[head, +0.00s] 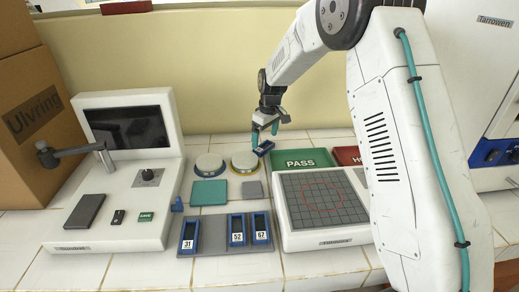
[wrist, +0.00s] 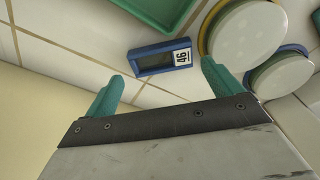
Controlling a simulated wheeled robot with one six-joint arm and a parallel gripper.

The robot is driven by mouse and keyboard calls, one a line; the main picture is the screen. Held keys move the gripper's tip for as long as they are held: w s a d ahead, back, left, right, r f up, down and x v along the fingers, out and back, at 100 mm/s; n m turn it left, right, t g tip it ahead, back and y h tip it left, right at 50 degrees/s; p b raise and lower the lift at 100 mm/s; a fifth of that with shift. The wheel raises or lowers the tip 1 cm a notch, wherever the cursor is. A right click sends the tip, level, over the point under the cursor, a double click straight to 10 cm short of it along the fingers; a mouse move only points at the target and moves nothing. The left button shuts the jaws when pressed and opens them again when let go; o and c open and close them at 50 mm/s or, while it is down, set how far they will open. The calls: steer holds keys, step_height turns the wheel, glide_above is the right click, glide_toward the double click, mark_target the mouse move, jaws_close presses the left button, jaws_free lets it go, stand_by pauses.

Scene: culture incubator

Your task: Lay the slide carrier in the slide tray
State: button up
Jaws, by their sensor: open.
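A blue slide carrier labelled 46 (wrist: 153,60) lies flat on the tiled bench in the wrist view. It also shows in the head view (head: 266,148), beside the green PASS tray. My gripper (head: 267,131) is open above it, with teal fingers apart; in the wrist view the carrier lies beyond and between the fingertips (wrist: 163,82), with nothing held. The grey slide tray (head: 211,243) is at the front of the bench. It holds blue carriers labelled 31 (head: 188,237), 52 (head: 236,230) and 67 (head: 261,229), with a bare gap between 31 and 52.
Two round lidded dishes (head: 209,163) (head: 244,162) stand left of the loose carrier, the yellow-rimmed one close to it. A teal square (head: 209,192) and a grey square (head: 252,189) lie behind the tray. A gridded device (head: 323,200) stands right, a screen unit (head: 115,210) left.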

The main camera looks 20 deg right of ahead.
mark_target(264, 145)
step_height(264, 145, down, 3)
steer(key=shift+w+a+f, duration=0.15)
steer(key=shift+f, duration=0.05)
steer(key=c, duration=0.8)
steer(key=shift+r, duration=0.1)
steer(key=shift+c, duration=0.2)
